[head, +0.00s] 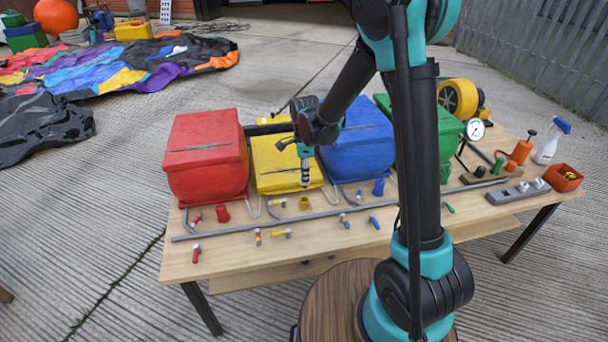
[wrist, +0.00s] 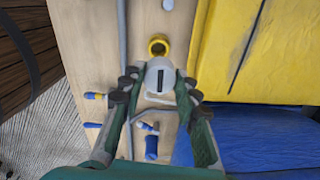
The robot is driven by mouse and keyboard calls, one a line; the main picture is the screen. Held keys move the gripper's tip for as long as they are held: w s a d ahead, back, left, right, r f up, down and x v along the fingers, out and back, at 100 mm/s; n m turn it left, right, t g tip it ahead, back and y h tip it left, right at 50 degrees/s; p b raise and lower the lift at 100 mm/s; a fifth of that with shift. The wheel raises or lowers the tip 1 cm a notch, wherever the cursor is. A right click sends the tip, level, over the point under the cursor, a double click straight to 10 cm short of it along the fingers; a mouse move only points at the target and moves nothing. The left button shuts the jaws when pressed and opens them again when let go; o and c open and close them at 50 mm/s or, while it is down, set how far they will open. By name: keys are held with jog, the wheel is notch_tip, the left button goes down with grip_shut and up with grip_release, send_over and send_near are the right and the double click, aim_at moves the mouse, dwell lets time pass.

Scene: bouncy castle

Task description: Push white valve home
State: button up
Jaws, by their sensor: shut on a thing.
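My gripper (head: 304,176) hangs over the table in front of the yellow block in the head view. In the wrist view its two fingers (wrist: 158,80) are closed on the white valve (wrist: 160,72), a pale rounded piece with a dark slot. A yellow ring-shaped fitting (wrist: 159,46) lies just past the valve in the wrist view; it also shows below the gripper in the head view (head: 305,203). I cannot tell whether the valve touches this fitting. In the head view the valve is too small to make out clearly.
Red (head: 205,155), yellow (head: 280,165) and blue (head: 357,140) blocks stand behind a grey pipe (head: 330,212) on the wooden table (head: 225,265). Several small red, yellow and blue fittings lie along the pipe. A pressure gauge (head: 475,130), spray bottle (head: 551,143) and orange bin (head: 563,178) stand right.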

aim_at(304, 187)
jog(key=shift+a+f, duration=0.15)
jog(key=shift+f, duration=2.45)
jog(key=shift+f, duration=1.45)
jog(key=shift+f, duration=0.1)
jog(key=o, duration=1.1)
notch_tip(304, 187, up, 12)
jog(key=shift+s+r, duration=0.1)
jog(key=shift+s, duration=0.05)
